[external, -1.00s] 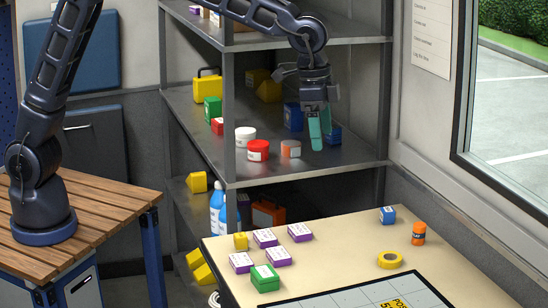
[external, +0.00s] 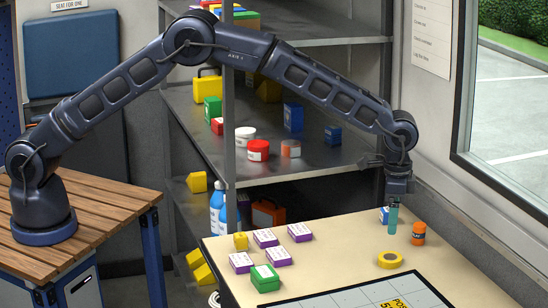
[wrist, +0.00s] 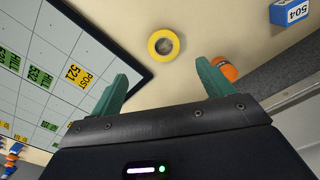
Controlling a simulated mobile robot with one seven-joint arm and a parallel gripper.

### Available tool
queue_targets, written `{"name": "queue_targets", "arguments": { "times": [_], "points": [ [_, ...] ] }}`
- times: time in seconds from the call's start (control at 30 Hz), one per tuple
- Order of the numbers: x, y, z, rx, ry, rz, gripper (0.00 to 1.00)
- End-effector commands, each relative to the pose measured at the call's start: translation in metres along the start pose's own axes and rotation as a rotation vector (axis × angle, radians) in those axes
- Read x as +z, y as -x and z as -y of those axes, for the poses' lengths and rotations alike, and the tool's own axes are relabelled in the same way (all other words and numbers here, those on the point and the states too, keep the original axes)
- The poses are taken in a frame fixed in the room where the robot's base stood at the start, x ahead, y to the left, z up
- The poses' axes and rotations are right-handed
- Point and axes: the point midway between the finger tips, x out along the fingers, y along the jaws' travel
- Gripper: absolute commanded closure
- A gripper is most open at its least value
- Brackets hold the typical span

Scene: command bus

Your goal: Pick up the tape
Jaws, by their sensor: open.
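The tape is a yellow ring lying flat on the beige table near its right side, in the external view (external: 390,260). In the wrist view the tape (wrist: 164,46) shows whole, ahead of the fingertips and between their lines. Its centre hole shows the table. My gripper (external: 392,222) points down above the back right of the table, behind the tape in the external view. In the wrist view my gripper (wrist: 162,80) has its two green fingers spread wide with nothing between them. It is apart from the tape.
A blue box (external: 384,214) is partly hidden behind the fingers. A dark-edged board (external: 350,296) lies in front of the tape. Purple boxes (external: 265,238) and a green box (external: 265,278) sit left. The table between is clear.

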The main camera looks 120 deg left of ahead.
Motion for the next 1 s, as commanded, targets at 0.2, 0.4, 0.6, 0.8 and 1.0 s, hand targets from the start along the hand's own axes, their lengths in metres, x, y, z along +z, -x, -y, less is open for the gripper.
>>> {"name": "queue_targets", "arguments": {
  "times": [0.2,0.4,0.6,0.8,1.0],
  "points": [
    [-0.001,-0.018,0.001,0.000,0.001,0.004,0.20],
    [-0.001,-0.046,0.002,0.000,0.001,0.004,0.20],
    [-0.001,-0.060,0.002,0.000,0.001,0.001,0.20],
    [-0.002,-0.079,0.005,0.000,0.001,0.003,0.20],
    [-0.003,-0.105,0.007,0.000,0.001,0.003,0.20]
  ]
}}
